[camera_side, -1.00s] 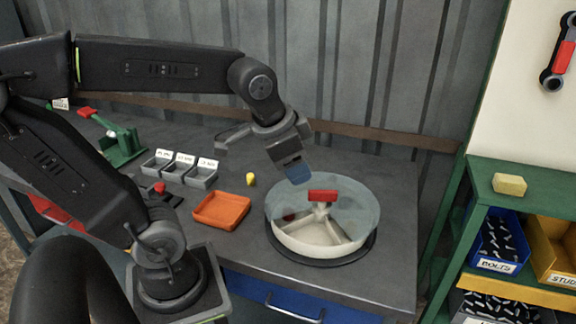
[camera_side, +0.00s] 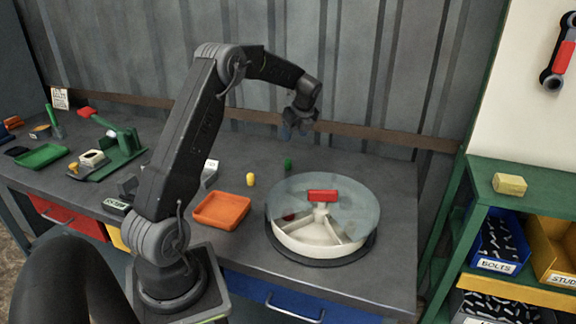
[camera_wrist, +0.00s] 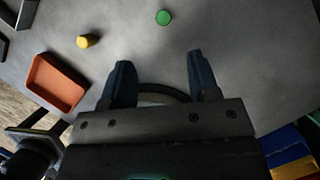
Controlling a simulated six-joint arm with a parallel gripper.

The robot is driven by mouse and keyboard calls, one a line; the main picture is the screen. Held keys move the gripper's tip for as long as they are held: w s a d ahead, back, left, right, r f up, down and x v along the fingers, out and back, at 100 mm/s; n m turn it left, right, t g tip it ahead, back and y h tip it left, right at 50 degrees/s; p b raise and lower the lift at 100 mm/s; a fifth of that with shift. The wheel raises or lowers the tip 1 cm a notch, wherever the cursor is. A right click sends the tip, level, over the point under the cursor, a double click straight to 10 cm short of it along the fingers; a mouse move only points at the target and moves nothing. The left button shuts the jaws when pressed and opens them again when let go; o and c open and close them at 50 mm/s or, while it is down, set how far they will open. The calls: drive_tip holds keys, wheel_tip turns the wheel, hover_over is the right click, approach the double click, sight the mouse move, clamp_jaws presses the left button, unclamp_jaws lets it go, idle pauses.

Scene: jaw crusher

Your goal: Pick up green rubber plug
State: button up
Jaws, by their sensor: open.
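The green rubber plug (camera_side: 288,164) stands on the grey bench behind the round carousel in the side view. In the wrist view the plug (camera_wrist: 164,18) is a green disc near the top, beyond the fingertips. My gripper (camera_side: 287,132) is above the bench, over and near the plug but apart from it. In the wrist view my gripper (camera_wrist: 162,75) shows two blue fingers spread apart with nothing between them.
A yellow plug (camera_side: 251,179) stands left of the green one, near an orange tray (camera_side: 222,210). The round carousel (camera_side: 322,228) with clear lid and red handle is in front. The corrugated wall (camera_side: 380,80) stands behind the bench.

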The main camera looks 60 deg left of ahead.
approach(288, 159)
drive_tip(key=x, duration=0.5)
drive_tip(key=shift+s+r, duration=0.1)
drive_tip(key=shift+s, duration=0.2)
drive_tip(key=x, duration=0.5)
drive_tip(key=shift+w+d, duration=0.15)
drive_tip(key=shift+w, duration=0.05)
drive_tip(key=c, duration=1)
